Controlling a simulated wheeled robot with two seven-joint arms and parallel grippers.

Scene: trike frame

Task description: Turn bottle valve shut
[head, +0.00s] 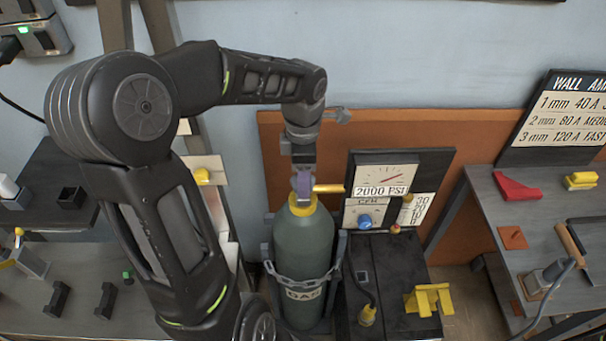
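A dark green gas bottle (301,253) stands upright, with a yellow collar (302,205) at its neck and a chain (300,282) around its body. A purple-grey valve knob (303,184) sits on top, with a brass-coloured outlet (330,188) pointing right. My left arm comes in from the left and reaches down over the bottle. My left gripper (302,172) is right at the knob, pointing down. Its fingers are small and partly hidden, so I cannot tell whether they are closed on the knob. My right gripper is not in view.
Right of the bottle is a gauge panel marked 2000 PSI (381,190), with a blue knob (365,221). Below it is a dark box with a yellow bracket (429,299). A grey bench (484,188) stands at right. An orange-brown panel (480,150) is behind.

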